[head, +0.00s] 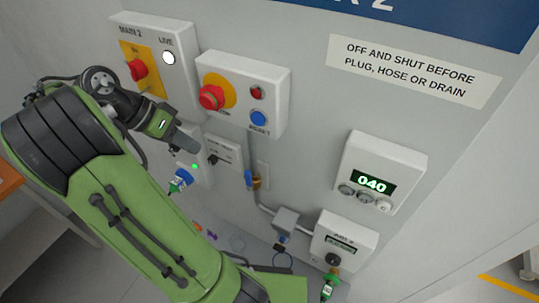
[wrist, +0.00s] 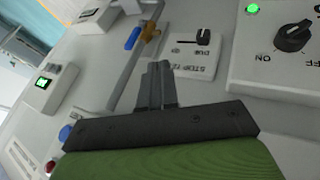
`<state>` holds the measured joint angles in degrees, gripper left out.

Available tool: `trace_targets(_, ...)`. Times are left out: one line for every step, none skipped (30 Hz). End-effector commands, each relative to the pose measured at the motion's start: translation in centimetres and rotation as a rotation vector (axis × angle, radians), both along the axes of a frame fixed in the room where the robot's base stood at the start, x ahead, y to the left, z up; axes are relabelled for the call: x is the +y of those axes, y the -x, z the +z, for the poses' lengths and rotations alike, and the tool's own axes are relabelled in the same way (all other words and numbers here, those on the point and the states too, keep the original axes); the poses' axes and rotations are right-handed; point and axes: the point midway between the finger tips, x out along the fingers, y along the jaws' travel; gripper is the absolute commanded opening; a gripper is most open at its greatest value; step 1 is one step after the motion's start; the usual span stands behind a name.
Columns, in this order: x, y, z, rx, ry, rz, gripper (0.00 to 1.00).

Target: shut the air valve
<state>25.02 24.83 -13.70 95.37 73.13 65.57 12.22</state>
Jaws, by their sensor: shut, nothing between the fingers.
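The air valve has a blue lever (head: 248,179) and a brass body (head: 257,183) on a thin grey pipe (head: 259,203) on the wall panel. In the wrist view the blue lever (wrist: 132,38) lies beside the pipe, roughly parallel to it, with the brass body (wrist: 151,32) next to it. My gripper (head: 190,143) is shut and empty, to the left of and above the valve in the head view. In the wrist view its fingers (wrist: 158,68) are together, apart from the valve, over the panel near a small black switch.
A box with a red knob (head: 211,97) and blue button (head: 259,118) sits above the valve. A small switch plate (head: 226,151) is left of it. A 040 display box (head: 377,172) and a lower box (head: 345,239) are to the right.

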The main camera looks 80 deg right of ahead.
Motion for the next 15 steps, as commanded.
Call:
trace_targets(-0.1,0.0,0.0,0.010,0.005,-0.021,0.00)
trace_targets(-0.2,0.1,0.0,0.013,0.008,-0.029,0.00)
trace_targets(-0.2,0.1,0.0,0.014,0.010,-0.036,0.00)
trace_targets(-0.2,0.1,-0.1,0.015,0.011,-0.038,0.00)
trace_targets(-0.2,0.1,-0.1,0.015,0.011,-0.038,0.00)
trace_targets(-0.2,0.1,-0.1,0.014,0.011,-0.037,0.00)
trace_targets(-0.2,0.1,-0.1,0.014,0.010,-0.036,0.00)
trace_targets(-0.2,0.1,-0.1,0.014,0.010,-0.036,0.00)
trace_targets(-0.2,0.1,-0.2,0.014,0.010,-0.036,0.00)
trace_targets(-0.2,0.1,-0.2,0.014,0.010,-0.036,0.00)
trace_targets(-0.2,0.2,-0.2,0.014,0.010,-0.036,0.00)
trace_targets(-0.2,0.3,-0.4,0.014,0.010,-0.037,0.00)
trace_targets(-0.2,0.4,-0.6,0.014,0.010,-0.037,0.00)
trace_targets(-0.3,0.6,-0.9,0.013,0.008,-0.036,0.00)
trace_targets(-0.4,0.9,-1.5,0.013,0.008,-0.036,0.00)
